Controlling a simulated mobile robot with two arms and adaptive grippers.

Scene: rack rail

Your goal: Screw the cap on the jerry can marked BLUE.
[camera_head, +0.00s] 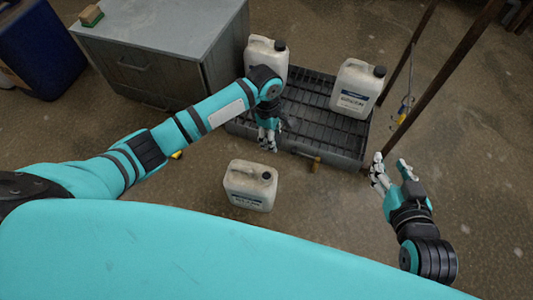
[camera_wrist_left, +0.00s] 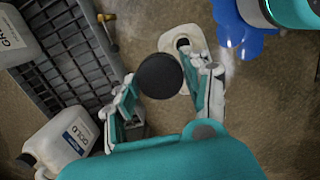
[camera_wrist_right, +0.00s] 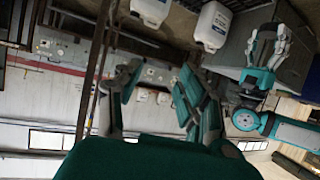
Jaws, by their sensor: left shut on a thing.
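My left gripper (camera_head: 268,140) is shut on a round black cap (camera_wrist_left: 160,76), which shows between its fingertips in the left wrist view. A whitish jerry can (camera_head: 250,187) stands alone on the floor, nearer to me than that gripper; its label is too small to read. In the left wrist view this can (camera_wrist_left: 178,31) shows a dark round spot at its neck, just beyond the cap, partly hidden by a finger. The cap is apart from the can. My right gripper (camera_head: 390,168) is open and empty, off to the right of the can.
Two capped jerry cans (camera_head: 262,57) (camera_head: 357,90) stand on a dark grate platform (camera_head: 310,95); one reads GOLD in the left wrist view (camera_wrist_left: 70,140). A grey cabinet (camera_head: 160,45), a blue container (camera_head: 40,50) and rusty posts (camera_head: 440,75) stand around.

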